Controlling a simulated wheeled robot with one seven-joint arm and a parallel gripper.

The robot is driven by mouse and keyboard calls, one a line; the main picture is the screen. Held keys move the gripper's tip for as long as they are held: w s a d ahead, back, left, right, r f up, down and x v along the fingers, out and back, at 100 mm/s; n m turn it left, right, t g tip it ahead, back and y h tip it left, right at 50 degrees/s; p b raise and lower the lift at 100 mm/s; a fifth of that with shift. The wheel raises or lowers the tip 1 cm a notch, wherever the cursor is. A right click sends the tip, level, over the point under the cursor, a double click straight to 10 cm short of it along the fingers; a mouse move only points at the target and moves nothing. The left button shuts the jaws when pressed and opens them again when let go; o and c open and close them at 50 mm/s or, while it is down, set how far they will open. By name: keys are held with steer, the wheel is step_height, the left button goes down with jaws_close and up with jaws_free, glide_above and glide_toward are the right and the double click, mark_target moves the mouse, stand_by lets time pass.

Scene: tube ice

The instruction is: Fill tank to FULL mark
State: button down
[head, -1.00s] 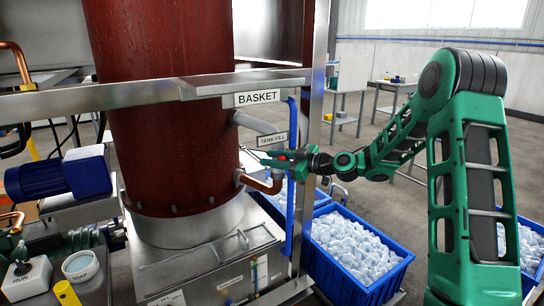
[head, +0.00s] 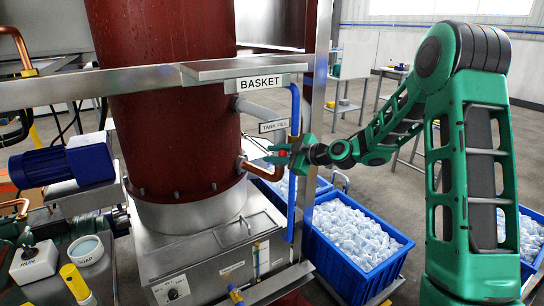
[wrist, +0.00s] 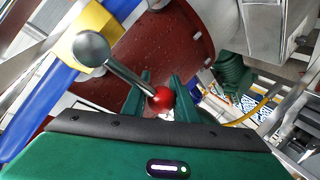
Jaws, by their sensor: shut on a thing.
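The tank fill valve has a lever with a red ball knob (wrist: 162,98) and a metal hub end (wrist: 91,48) on a yellow fitting (wrist: 102,22). My gripper (head: 288,155) is at the valve below the TANK FILL sign (head: 273,126). In the wrist view my gripper (wrist: 161,92) has its green fingers around the red knob. A copper pipe (head: 262,170) joins the red tank (head: 165,140) beside it. I cannot make out a FULL mark.
A blue pipe (head: 293,190) runs upright at the valve. A blue crate of tube ice (head: 350,290) stands below my arm. A steel post (head: 315,90) rises close to the gripper. A RUN control box (head: 34,262) and SOAP cup (head: 86,250) are at lower left.

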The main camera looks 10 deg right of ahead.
steer(key=shift+s+d+f, duration=0.15)
steer(key=shift+d+f, duration=0.05)
steer(key=shift+f, duration=0.45)
steer(key=c, duration=1.5)
jaws_free()
steer(key=shift+o, duration=0.2)
steer(key=shift+r, duration=0.1)
steer(key=shift+d, duration=0.1)
steer(key=v, duration=1)
steer(key=shift+r, duration=0.25)
steer(key=shift+s, duration=0.1)
